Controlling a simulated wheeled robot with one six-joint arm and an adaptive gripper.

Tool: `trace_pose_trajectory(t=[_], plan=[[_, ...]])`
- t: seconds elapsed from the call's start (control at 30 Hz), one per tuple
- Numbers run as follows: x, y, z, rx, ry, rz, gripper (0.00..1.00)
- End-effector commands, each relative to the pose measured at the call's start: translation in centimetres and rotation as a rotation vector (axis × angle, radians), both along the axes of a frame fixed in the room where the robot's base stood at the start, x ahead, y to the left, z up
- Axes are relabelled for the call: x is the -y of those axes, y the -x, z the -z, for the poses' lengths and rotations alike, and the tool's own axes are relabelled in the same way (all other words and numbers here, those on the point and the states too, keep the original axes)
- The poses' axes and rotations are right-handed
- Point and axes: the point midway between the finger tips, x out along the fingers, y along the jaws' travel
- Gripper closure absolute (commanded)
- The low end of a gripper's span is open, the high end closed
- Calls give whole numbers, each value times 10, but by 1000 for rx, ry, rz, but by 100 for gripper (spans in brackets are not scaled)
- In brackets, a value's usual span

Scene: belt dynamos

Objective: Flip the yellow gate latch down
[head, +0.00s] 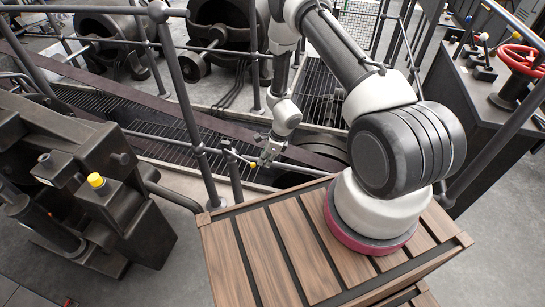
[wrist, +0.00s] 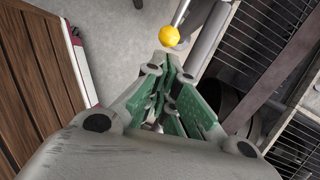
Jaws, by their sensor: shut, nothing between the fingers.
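The yellow gate latch shows as a small yellow ball on a thin metal rod in the wrist view (wrist: 170,36), just beyond my fingertips. In the head view the yellow ball (head: 252,164) is small, close to the railing post and beside my gripper (head: 265,160). In the wrist view my gripper (wrist: 172,66) is shut and empty, its green-padded fingers together and pointing at the ball. A small gap seems to lie between fingertips and ball; contact cannot be told. The latch's pivot is not clear.
Dark railings (head: 190,100) run close around my arm. A wooden slatted platform (head: 275,250) lies under my arm's base. A dark machine with another yellow knob (head: 96,180) stands left. A red handwheel (head: 521,60) sits on a console at right. A belt (head: 100,85) crosses behind.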

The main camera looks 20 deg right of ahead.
Motion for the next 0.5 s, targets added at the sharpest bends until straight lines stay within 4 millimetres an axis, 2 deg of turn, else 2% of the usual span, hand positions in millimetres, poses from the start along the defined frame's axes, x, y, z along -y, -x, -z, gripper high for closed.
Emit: trace_pose_trajectory(t=[0.13,0.5], plan=[[-6,-2,3,0,0,-2,100],[-7,-3,7,-1,1,-1,100]])
